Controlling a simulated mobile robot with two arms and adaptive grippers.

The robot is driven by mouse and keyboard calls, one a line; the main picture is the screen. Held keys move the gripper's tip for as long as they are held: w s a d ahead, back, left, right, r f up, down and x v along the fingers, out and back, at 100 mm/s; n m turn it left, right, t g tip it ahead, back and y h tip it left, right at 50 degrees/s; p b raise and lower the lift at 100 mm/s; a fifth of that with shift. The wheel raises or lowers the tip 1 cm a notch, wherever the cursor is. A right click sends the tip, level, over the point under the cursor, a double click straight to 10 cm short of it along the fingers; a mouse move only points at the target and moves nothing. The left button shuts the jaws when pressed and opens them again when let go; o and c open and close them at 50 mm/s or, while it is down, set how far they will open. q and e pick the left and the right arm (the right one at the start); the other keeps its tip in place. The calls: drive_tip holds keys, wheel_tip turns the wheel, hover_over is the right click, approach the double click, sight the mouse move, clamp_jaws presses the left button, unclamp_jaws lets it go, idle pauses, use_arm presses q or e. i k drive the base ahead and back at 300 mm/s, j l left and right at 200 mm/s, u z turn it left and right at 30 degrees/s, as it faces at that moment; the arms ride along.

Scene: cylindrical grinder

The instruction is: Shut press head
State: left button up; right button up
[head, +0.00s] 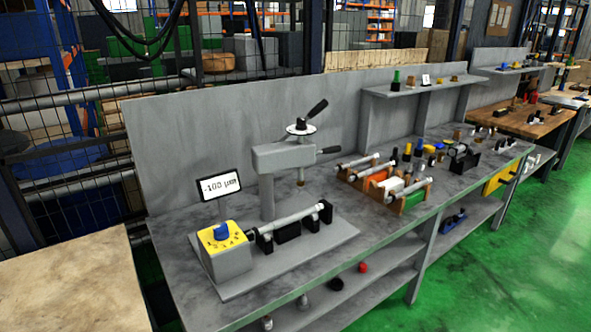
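The press head (284,156) is a grey horizontal arm on top of a grey column (267,197). It juts out to the right of the column. A white wheel with a black handle (317,108) sits on its top. Another black handle (329,150) sticks out at its right end, and a small brass tip (300,183) hangs below. Under and in front lies a metal shaft (294,217) on black supports on the grey base plate (335,237). The gap between the tip and the shaft is open. Neither of my grippers is in view.
A yellow-topped box with a blue knob (221,232) stands at the base's left end, below a display reading "-100 µm" (219,186). A rack of shafts (384,183) and small parts stand to the right. A grey back panel (215,135) rises behind. Green floor (500,270) is clear at right.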

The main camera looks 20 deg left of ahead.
sight(271, 158)
drive_tip(key=i+j+z, duration=0.15)
drive_tip(key=i, duration=0.5)
drive_tip(key=i+j+z, duration=0.1)
drive_tip(key=i, duration=0.55)
